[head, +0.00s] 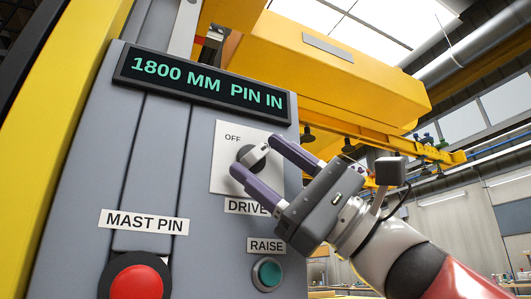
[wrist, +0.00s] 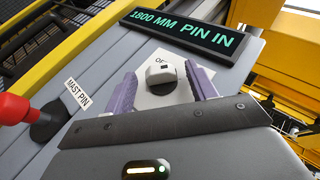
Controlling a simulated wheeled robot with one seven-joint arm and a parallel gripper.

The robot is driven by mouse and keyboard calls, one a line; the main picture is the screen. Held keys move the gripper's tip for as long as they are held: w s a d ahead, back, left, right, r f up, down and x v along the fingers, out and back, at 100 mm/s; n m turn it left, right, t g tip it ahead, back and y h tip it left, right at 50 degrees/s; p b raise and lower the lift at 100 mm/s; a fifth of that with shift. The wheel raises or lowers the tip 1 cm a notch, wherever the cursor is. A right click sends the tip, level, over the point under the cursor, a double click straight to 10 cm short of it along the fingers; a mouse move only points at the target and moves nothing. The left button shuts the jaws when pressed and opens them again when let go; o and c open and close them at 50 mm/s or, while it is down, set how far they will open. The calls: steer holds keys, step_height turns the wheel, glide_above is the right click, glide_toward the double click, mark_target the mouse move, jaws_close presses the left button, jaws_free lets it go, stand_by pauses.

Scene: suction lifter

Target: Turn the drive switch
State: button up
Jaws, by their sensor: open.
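The drive switch (head: 254,155) is a light grey rotary handle on a dark round base, set on a white plate (head: 222,150) marked OFF at upper left and DRIVE below. Its handle is slanted in the head view. In the wrist view the switch (wrist: 161,74) shows between my fingers. My gripper (head: 257,153) has two purple fingers, open, one on each side of the handle. In the wrist view my gripper (wrist: 160,72) shows gaps between handle and fingers. Part of the plate is hidden behind the fingers.
A display (head: 205,84) above reads 1800 MM PIN IN. A red MAST PIN knob (head: 137,283) sticks out at lower left, and a teal RAISE button (head: 268,272) sits below the switch. A yellow beam (head: 340,80) extends at upper right.

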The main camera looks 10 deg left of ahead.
steer(key=shift+a+r, duration=0.35)
steer(key=shift+c, duration=0.5)
steer(key=c, duration=0.9)
steer(key=shift+r+n+h+p, duration=0.1)
steer(key=shift+n+h+p, duration=0.2)
steer(key=shift+p, duration=0.15)
steer(key=shift+w+d+r+n+g+h+p, duration=0.1)
steer(key=shift+r+n+g+h+p, duration=0.05)
steer(key=shift+n+g+h+p, duration=0.75)
steer(key=n+h, duration=0.1)
steer(key=h, duration=0.1)
steer(key=shift+n+g+h, duration=0.4)
steer(key=shift+d+h, duration=0.1)
steer(key=shift+h, duration=0.2)
steer(key=shift+n+h, duration=0.5)
steer(key=shift+h, duration=0.2)
